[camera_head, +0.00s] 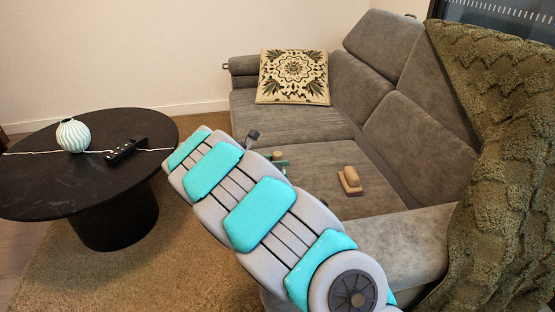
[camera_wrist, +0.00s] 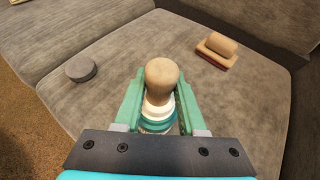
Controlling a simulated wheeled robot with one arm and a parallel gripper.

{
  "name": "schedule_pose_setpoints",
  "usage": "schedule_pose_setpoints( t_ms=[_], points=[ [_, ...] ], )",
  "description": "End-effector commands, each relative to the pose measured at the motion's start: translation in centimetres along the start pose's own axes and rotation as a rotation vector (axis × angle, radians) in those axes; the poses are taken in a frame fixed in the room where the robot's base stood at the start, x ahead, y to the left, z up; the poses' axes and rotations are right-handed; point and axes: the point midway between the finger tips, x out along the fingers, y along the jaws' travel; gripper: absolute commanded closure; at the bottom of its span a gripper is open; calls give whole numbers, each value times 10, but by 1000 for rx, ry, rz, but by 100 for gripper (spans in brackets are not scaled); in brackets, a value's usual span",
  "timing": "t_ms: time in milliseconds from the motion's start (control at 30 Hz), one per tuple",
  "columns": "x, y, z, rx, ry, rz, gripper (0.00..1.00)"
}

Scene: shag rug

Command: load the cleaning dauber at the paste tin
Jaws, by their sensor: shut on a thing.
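My gripper (camera_wrist: 160,88) is shut on the dauber (camera_wrist: 162,72), which shows a rounded wooden knob above white and teal rings. The dauber sits between the two green fingers; its lower end is hidden by the gripper body. A round dark grey tin (camera_wrist: 81,68), which looks like the paste tin, rests on the sofa seat to the left of the gripper, apart from the dauber. In the head view, the green fingers of my gripper (camera_head: 279,161) show over the seat beyond my arm, and the dauber cannot be made out clearly.
A wooden-handled brush or block (camera_wrist: 217,50) lies on the seat at right, also in the head view (camera_head: 349,180). The grey sofa (camera_head: 290,125) bears a patterned cushion (camera_head: 293,77) and green throw (camera_head: 510,150). A black table (camera_head: 50,188) with a vase (camera_head: 73,135) stands left.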

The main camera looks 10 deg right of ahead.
Motion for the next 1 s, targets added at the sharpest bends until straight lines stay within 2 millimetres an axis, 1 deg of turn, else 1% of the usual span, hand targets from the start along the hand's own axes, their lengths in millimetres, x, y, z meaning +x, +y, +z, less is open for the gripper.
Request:
schedule_pose_setpoints(
  t_ms=[33,100,500,833,1000],
  points=[
    [-3,0,6,0,-1,0,100],
    [-5,0,12,1,-1,1,100],
    [-19,1,38,1,-4,3,100],
    [-28,1,57,2,-4,4,100],
    [-30,1,62,1,-3,3,100]
  ],
)
